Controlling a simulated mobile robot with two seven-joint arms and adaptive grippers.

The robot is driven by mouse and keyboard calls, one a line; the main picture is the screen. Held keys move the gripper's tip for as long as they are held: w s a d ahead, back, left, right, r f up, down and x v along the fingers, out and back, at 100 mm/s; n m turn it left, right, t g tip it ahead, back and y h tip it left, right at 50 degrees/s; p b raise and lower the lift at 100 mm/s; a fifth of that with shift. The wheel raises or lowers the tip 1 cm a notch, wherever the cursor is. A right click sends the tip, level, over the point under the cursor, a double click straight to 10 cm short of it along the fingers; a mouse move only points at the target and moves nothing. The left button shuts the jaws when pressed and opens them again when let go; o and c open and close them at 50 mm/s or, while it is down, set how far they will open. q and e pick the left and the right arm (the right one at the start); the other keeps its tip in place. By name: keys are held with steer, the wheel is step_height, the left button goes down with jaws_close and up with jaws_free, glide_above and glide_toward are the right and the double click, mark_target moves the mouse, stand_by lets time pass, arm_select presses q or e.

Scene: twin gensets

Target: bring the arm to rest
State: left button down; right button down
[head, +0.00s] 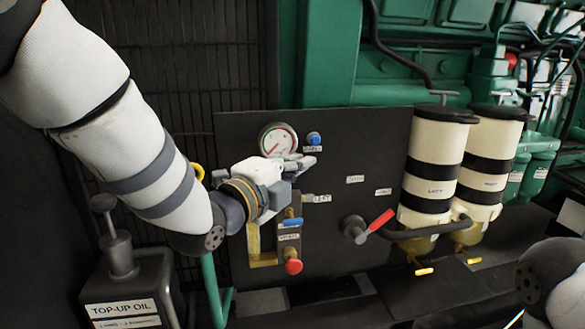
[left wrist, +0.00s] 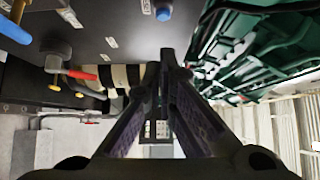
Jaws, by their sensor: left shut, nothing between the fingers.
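My left arm (head: 120,130) comes in from the upper left of the head view, in front of the dark panel. My left gripper (head: 312,158) is at its end, just below the round gauge, with its fingers toward the right. In the left wrist view the two fingers (left wrist: 168,58) come together at their tips, with nothing held. I cannot tell how far the gripper is from the panel. A part of my right arm (head: 550,285) shows at the lower right edge; its gripper is out of view.
The dark panel (head: 345,230) carries a gauge (head: 278,140), a blue knob (head: 314,138), a red knob (head: 293,267) and a red-handled valve (head: 380,220). Two white canisters (head: 432,165) stand right of it. A top-up oil box (head: 125,290) is below my left arm. Green engine (head: 330,60) behind.

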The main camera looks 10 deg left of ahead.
arm_select(q)
steer(key=shift+v, duration=1.05)
steer(key=shift+d, duration=0.15)
steer(key=shift+s, duration=0.1)
steer(key=s+a+f+n+g+y, duration=0.2)
steer(key=s+a+f+n, duration=0.15)
steer(key=f, duration=0.55)
steer(key=s+a+f+n+g+y, duration=0.1)
steer(key=s+a+f+n+g, duration=0.2)
steer(key=f, duration=0.7)
steer(key=s+a+f+n+g+y, duration=0.2)
steer(key=s+f+n, duration=0.3)
steer(key=f, duration=0.4)
steer(key=s+a+f+n+g+y, duration=0.1)
steer(key=s+a+f+n+g, duration=0.1)
steer(key=s, duration=0.9)
steer(key=s+a+f+n+g+y, duration=0.1)
steer(key=s+a+f+n+g, duration=0.2)
steer(key=s, duration=0.8)
steer(key=s+a+f+n+g+y, duration=0.1)
steer(key=s+a+f+n+g, duration=0.2)
steer(key=s, duration=0.8)
step_height(320, 180, down, 6)
steer(key=n+g, duration=0.2)
steer(key=n, duration=0.2)
steer(key=shift+s+r+g, duration=0.2)
steer(key=shift+s+g, duration=0.1)
